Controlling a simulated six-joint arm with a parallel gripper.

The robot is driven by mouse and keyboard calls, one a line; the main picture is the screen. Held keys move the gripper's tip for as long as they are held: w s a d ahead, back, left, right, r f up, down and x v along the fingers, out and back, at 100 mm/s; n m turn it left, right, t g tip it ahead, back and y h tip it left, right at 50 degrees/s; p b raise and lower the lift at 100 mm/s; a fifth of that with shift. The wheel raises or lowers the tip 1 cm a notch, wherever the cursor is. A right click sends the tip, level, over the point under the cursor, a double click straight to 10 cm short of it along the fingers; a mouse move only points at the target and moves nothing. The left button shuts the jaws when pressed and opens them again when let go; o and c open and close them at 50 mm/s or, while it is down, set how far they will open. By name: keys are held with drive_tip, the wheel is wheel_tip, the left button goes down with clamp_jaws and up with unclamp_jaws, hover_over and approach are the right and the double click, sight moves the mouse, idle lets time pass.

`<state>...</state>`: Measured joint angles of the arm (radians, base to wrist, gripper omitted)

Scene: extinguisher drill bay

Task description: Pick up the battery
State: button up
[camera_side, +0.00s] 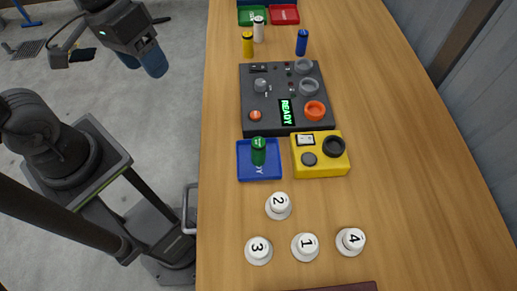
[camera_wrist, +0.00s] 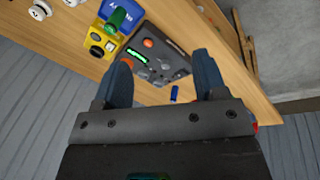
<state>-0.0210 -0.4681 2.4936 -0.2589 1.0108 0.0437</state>
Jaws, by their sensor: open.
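Several battery-like cylinders stand upright on the wooden table; I cannot tell which is meant. A green cylinder (camera_side: 258,151) stands on a blue tray (camera_side: 244,172); it also shows in the wrist view (camera_wrist: 117,19). A yellow one (camera_side: 247,45), a white one (camera_side: 258,30) and a blue one (camera_side: 302,43) stand beyond the dark panel. The blue one also shows between my fingers in the wrist view (camera_wrist: 174,93), farther away. My gripper (camera_side: 142,57) is open and empty, off the table's left side; its blue fingers (camera_wrist: 162,76) are apart.
The dark panel (camera_side: 258,109) shows "READY" in green and carries knobs and rings. A yellow box (camera_side: 320,170) stands beside the blue tray. Several numbered white knobs (camera_side: 278,206) are at the near end. Green (camera_side: 245,16) and red (camera_side: 285,14) trays lie far off. The table's right side is clear.

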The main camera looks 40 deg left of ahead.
drive_tip(key=d+f+n+g+h, duration=0.3)
drive_tip(key=d+f+g+h, duration=0.1)
drive_tip(key=f+g+h, duration=0.1)
drive_tip(key=n+t+h, duration=0.5)
drive_tip(key=n+h, duration=0.6)
drive_tip(key=n, duration=0.4)
approach(265, 146)
drive_tip(key=a, duration=0.1)
drive_tip(key=s+a, duration=0.1)
drive_tip(key=a, duration=0.1)
drive_tip(key=shift+s+a+r, duration=0.1)
drive_tip(key=shift+a+r, duration=0.1)
drive_tip(key=shift+a, duration=0.1)
drive_tip(key=shift+d+f, duration=0.1)
drive_tip(key=shift+d, duration=0.05)
drive_tip(key=d, duration=0.4)
drive_tip(key=w+d, duration=0.1)
drive_tip(key=d, duration=0.3)
drive_tip(key=w+d, duration=0.1)
drive_tip(key=d, duration=0.4)
drive_tip(key=shift+d, duration=0.15)
drive_tip(key=shift+c, duration=0.2)
drive_tip(key=c, duration=1)
